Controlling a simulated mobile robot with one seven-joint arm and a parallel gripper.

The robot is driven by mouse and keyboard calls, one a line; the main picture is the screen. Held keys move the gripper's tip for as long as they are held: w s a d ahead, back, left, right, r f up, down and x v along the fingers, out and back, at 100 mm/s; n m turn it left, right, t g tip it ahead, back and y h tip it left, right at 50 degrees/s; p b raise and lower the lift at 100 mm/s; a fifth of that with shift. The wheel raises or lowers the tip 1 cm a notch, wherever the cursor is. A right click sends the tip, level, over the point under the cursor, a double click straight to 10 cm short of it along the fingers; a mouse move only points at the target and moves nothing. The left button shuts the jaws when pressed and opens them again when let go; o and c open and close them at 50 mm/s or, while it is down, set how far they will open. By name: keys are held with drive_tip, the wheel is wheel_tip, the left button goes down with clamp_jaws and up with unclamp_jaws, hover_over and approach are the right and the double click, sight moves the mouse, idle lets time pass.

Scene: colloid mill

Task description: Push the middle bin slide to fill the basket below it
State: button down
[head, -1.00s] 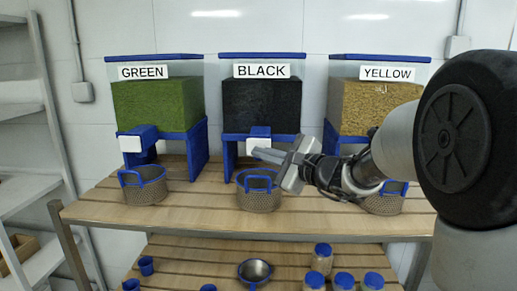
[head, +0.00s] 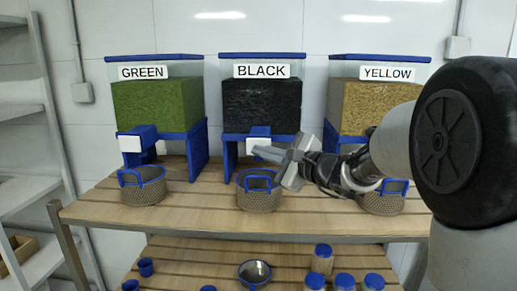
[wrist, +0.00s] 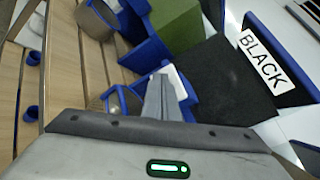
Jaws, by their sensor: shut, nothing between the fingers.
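The middle bin, labelled BLACK (head: 262,102), is a clear box of black material on a blue stand, with blue slide hardware and a white plate (head: 258,145) low on its front. The plate also shows in the wrist view (wrist: 182,82), partly behind the fingers. A woven basket with a blue rim and handle (head: 258,200) stands below it on the wooden table. I cannot clearly see the basket's contents. My gripper (head: 262,152) is shut and empty, its fingertips at the plate's lower edge, above the basket. I cannot tell whether they touch the plate.
A green bin (head: 158,100) with its basket (head: 145,190) stands to the left. A yellow bin (head: 370,105) and its basket (head: 380,203) stand to the right, partly behind my arm. The lower shelf holds a metal bowl (head: 254,270), blue cups and several blue-lidded jars.

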drive_tip(key=shift+w, duration=0.9)
idle(0.7)
drive_tip(key=shift+s, duration=0.1)
drive_tip(key=shift+s+b, duration=0.8)
drive_tip(key=shift+s, duration=0.45)
drive_tip(key=shift+s+f, duration=0.1)
drive_tip(key=shift+s+a+b, duration=0.1)
drive_tip(key=shift+s+b, duration=1.15)
drive_tip(key=shift+s, duration=1.2)
idle(0.3)
